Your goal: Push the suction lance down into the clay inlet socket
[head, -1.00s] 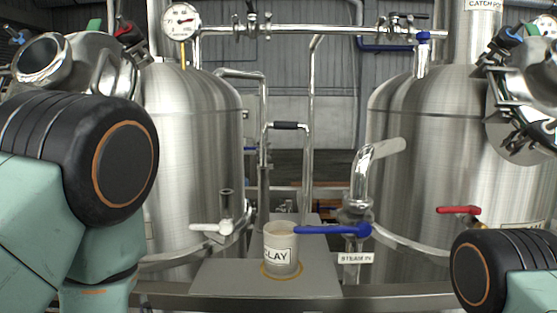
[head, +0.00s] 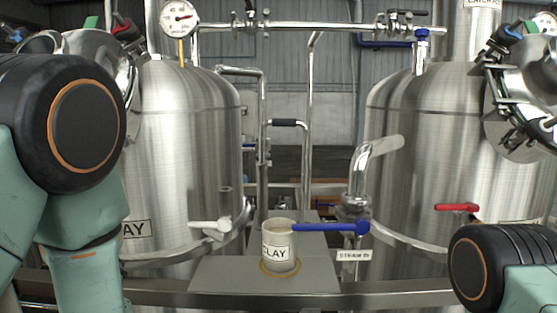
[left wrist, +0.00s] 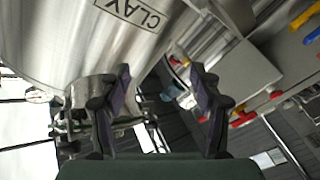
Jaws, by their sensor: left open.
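A bent steel pipe with a black grip (head: 284,122) stands between the tanks in the head view; I cannot tell for sure that it is the suction lance. A short upright socket (head: 225,192) with a white-handled valve (head: 210,226) sits at the left tank, beside its CLAY label (head: 136,229). A cup marked CLAY (head: 279,247) stands on the grey shelf. My left gripper (left wrist: 161,75) is open and empty in the left wrist view, below the tank's CLAY label (left wrist: 137,8). It is out of the head view, which shows only its arm. My right gripper is not visible.
Steel tanks stand left (head: 185,130) and right (head: 415,140). A blue-handled valve (head: 335,227) reaches over the shelf (head: 220,275) near the cup. A red handle (head: 457,207) projects at the right tank. A rail (head: 400,292) runs across the front.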

